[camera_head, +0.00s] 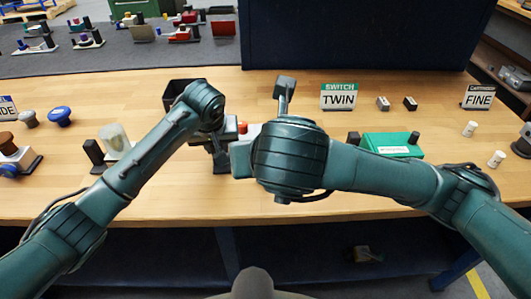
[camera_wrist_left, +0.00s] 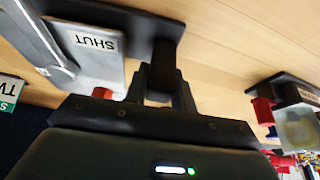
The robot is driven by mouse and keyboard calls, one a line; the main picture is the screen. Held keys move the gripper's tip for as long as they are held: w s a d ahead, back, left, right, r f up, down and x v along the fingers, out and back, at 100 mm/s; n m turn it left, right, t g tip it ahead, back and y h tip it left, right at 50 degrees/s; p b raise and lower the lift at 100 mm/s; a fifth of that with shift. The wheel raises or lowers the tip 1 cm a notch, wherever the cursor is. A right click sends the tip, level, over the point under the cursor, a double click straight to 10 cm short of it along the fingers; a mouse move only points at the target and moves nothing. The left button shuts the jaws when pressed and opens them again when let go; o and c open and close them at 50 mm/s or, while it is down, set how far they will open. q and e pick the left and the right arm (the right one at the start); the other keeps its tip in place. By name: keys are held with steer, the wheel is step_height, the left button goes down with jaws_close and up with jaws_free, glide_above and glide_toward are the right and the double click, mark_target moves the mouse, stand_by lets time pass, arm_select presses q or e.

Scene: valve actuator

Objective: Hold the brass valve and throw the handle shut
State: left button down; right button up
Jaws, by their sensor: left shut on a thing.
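In the left wrist view a pale grey block (camera_wrist_left: 92,62) labelled SHUT sits on a black base (camera_wrist_left: 110,15), with a silver bar (camera_wrist_left: 38,45) along its left side. My left gripper (camera_wrist_left: 160,90) is shut on a black upright piece (camera_wrist_left: 163,62) at the end of that base, beside the block. In the head view the left gripper (camera_head: 218,155) points down at the table, and the block is mostly hidden behind my arms. A grey lever with a square end (camera_head: 285,88) sticks up behind my right wrist. My right gripper's fingers are hidden by that wrist. No brass colour shows clearly.
A dark bin (camera_head: 178,90) stands behind my left wrist. A SWITCH TWIN sign (camera_head: 339,97) and small blocks (camera_head: 383,103) stand at the back. A green box (camera_head: 392,145) lies right, and a black-based fixture (camera_head: 113,140) left. The table's front strip is clear.

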arm_select(q)
steer(key=shift+s+f, duration=0.1)
steer(key=shift+f, duration=0.15)
steer(key=c, duration=1.5)
jaws_free()
steer(key=o, duration=0.4)
steer(key=shift+r, duration=0.15)
